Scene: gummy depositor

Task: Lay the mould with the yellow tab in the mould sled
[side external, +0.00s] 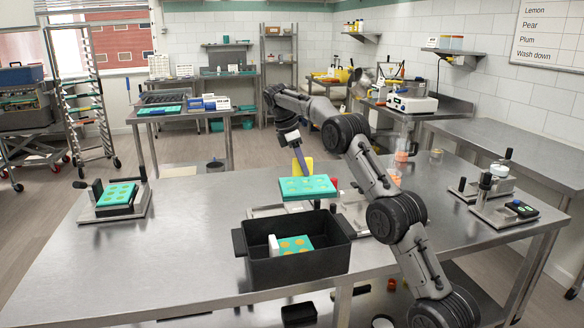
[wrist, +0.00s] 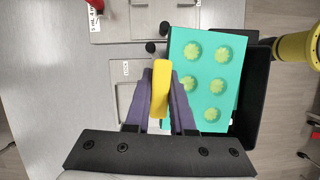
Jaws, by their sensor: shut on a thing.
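My gripper (side external: 300,160) is shut on the yellow tab (wrist: 161,88) of a teal mould (side external: 307,188). The mould is held above the table, just behind and over the back of the black crate. In the wrist view the mould (wrist: 206,80) lies to the right of the purple fingers, its round cavities facing up with yellow-green in them. A steel fixture (wrist: 125,100) with a "LOCK" label lies on the table left of the fingers; it may be the mould sled. In the side view this area is partly hidden by the mould, the crate and my arm.
The black crate (side external: 296,271) holds another teal mould (side external: 296,243) with a white tab. A further teal mould (side external: 116,194) sits on a steel stand at left. Steel fixtures with black knobs (side external: 490,203) stand at right. The table's front left is clear.

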